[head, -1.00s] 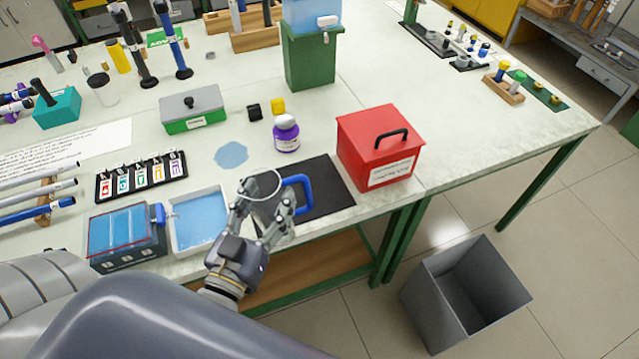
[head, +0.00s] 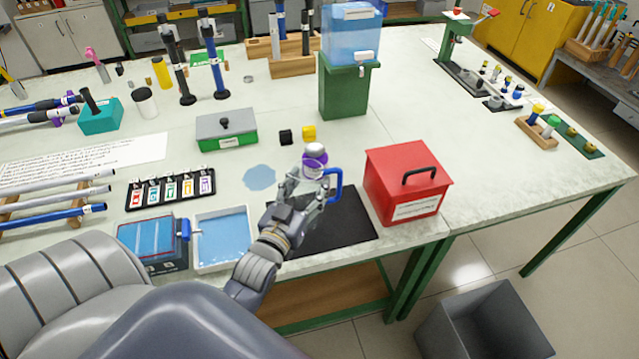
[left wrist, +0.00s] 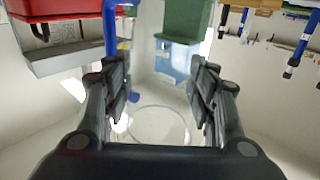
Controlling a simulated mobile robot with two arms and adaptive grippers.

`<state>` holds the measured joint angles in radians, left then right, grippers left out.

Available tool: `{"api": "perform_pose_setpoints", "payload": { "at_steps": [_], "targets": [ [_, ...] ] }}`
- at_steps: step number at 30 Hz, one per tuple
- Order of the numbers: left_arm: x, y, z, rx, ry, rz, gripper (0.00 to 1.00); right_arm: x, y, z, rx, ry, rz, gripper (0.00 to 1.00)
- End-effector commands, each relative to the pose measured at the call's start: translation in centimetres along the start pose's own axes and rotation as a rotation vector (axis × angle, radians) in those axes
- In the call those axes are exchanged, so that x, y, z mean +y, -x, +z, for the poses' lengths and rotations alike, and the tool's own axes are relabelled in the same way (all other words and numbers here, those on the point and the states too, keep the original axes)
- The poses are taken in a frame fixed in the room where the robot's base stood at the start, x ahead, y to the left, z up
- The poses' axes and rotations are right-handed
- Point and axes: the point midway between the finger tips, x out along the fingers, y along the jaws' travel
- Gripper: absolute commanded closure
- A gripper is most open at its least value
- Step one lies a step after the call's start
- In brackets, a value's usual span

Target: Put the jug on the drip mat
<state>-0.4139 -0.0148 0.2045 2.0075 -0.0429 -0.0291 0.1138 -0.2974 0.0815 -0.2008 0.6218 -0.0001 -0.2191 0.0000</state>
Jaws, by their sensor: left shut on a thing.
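The clear jug with a blue handle (head: 337,186) is in my left gripper (head: 303,192), whose fingers are shut around its see-through body. It looks upright and appears held above the table, in front of the purple-labelled bottle. The black drip mat (head: 350,228) lies flat at the table's front edge, below the jug and gripper and partly covered by them in the head view. In the left wrist view the jug's round rim (left wrist: 160,108) shows between my left gripper's fingers (left wrist: 162,80), with the blue handle at the top. My right gripper is not in view.
A red box (head: 404,187) stands right of the mat. A white tray (head: 224,263) with blue liquid is left of it. The purple-labelled bottle (head: 315,153) stands just behind the jug, and a light blue patch (head: 260,177) marks the tabletop. A grey bin (head: 480,335) is on the floor.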

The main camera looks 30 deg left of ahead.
Motion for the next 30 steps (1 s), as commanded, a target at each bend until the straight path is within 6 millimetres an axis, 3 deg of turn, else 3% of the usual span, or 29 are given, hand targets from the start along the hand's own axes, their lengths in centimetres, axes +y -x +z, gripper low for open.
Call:
{"api": "perform_pose_setpoints", "payload": {
  "at_steps": [3, 12, 19, 30],
  "targets": [
    [0.6, -2.0, 0.0, 0.001, 0.001, 0.000, 0.78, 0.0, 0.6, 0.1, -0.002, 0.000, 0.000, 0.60],
    [1.3, -4.2, 0.4, 0.000, 0.000, 0.000, 0.78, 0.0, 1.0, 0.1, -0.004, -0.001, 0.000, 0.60],
    [1.2, -4.0, 3.4, -0.001, 0.000, 0.000, 0.78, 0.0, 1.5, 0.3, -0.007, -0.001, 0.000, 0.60],
    [1.2, -3.9, 4.0, 0.001, 0.000, 0.000, 0.78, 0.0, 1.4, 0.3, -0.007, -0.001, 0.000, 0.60]
  ]
}}
